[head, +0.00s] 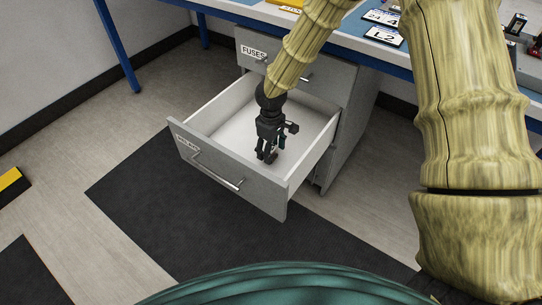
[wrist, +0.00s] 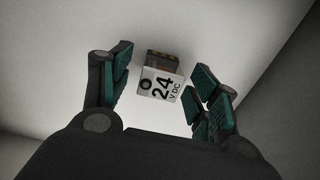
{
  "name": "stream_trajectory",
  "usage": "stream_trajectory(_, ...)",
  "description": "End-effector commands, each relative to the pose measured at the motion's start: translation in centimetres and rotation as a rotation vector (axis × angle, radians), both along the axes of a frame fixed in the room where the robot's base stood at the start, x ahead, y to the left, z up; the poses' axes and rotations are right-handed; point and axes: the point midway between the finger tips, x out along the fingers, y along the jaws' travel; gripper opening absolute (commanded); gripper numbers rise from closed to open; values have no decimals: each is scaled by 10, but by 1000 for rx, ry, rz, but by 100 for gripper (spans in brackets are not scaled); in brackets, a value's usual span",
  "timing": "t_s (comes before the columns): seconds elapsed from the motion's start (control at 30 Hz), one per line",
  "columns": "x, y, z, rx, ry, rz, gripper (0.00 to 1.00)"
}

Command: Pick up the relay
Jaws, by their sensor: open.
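The drawer walls surround my gripper. A closed drawer labelled "FUSES" (head: 325,76) sits above. A blue-edged workbench (head: 345,40) with label plates (head: 386,36) stands over the cabinet. A dark mat (head: 145,205) covers floor in front.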

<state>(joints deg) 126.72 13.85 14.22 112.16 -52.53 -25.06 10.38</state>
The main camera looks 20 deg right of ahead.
Motion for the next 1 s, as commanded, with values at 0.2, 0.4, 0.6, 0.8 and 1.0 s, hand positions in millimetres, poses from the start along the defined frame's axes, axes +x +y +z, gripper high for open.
stream_trajectory(0.2, 1, 0, -6, 0, -2, -2, 61)
stream_trajectory(0.4, 0, 0, -6, 0, -1, -1, 41)
stream_trajectory(0.6, 0, 0, -6, 0, -1, -1, 11)
stream_trajectory(0.8, 0, 0, -6, 0, -1, -1, 11)
stream_trajectory(1.0, 1, 0, 9, 0, -3, 0, 11)
